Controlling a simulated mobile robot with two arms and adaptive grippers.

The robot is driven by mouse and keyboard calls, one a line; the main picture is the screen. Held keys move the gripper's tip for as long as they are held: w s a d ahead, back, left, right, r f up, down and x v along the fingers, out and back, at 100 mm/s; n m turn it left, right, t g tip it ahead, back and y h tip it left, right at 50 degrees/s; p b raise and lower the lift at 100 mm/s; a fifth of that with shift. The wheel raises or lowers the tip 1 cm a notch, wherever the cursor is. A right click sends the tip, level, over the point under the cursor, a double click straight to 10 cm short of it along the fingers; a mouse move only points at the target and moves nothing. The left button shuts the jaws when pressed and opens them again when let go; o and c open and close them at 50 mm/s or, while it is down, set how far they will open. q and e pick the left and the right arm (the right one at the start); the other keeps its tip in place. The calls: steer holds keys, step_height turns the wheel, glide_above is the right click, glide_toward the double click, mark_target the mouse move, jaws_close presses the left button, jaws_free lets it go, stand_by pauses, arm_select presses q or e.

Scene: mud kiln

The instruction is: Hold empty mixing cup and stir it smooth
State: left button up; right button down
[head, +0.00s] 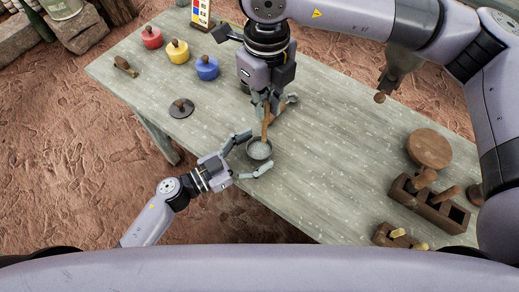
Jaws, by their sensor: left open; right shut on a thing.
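The mixing cup (259,150) is a small dark cup with greyish-white content, standing near the table's front edge. My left gripper (258,149) is open, with one finger on the far left side of the cup and one on the near side. I cannot tell whether the fingers touch it. My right gripper (267,101) is above and behind the cup, shut on a wooden stirring stick (265,125). The stick stands nearly upright, and its lower end reaches into the cup; its tip is hidden.
Red (152,38), yellow (178,52) and blue (207,68) pots stand at the back left of the table (330,160). A grey knobbed disc (181,108) lies before them. A round wooden piece (429,148) and a wooden holder (430,207) stand at right. Table right of the cup is clear.

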arm_select(q)
steer(key=shift+a, duration=0.1)
steer(key=v, duration=1.2)
